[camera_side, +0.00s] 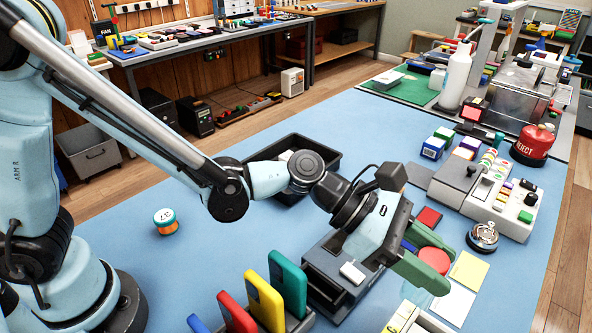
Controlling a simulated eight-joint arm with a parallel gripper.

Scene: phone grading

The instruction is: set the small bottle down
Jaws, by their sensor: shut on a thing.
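My gripper (431,256), with green fingers, is at the right of centre, reaching down and right over the blue mat. A round red piece (434,260) sits between the fingers and looks like the cap of the small bottle. The gripper is shut on it. A pale, see-through part shows below and beside the lower finger; the rest of the bottle is hidden. I cannot tell whether its base touches the surface.
Yellow and white sheets (457,303) and a round metal piece (483,236) lie close on the right. A dark boxy device (330,275) stands left of the gripper. Coloured phone-like slabs (288,284) stand at the front.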

